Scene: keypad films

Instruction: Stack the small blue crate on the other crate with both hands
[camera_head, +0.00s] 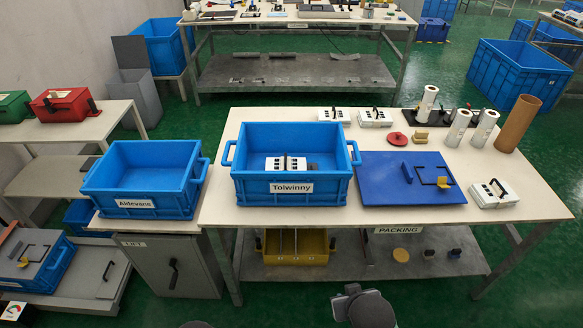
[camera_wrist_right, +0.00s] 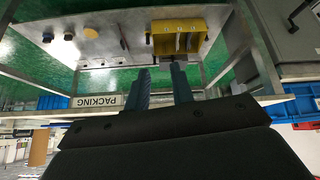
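A blue crate labelled Tolwinny (camera_head: 322,187) stands upright on the pale table, with a handle at each side. White keypads (camera_head: 286,163) and a small dark item lie in it. A blue crate labelled Aldevane (camera_head: 178,204) stands left of it on a lower surface, looks empty and shows a handle on its right. The two look close in size. My right gripper (camera_head: 346,293) is low in front of the table, away from both crates. In the right wrist view (camera_wrist_right: 160,77) its fingers are apart and empty. My left gripper is not visible.
A blue lid-like panel (camera_head: 390,190) with a black handle lies right of the Tolwinny crate. Keypads, film rolls and a brown tube (camera_head: 518,123) stand farther right. A yellow bin (camera_head: 285,247) sits on the shelf beneath. A grey cabinet (camera_head: 188,268) is under the Aldevane crate.

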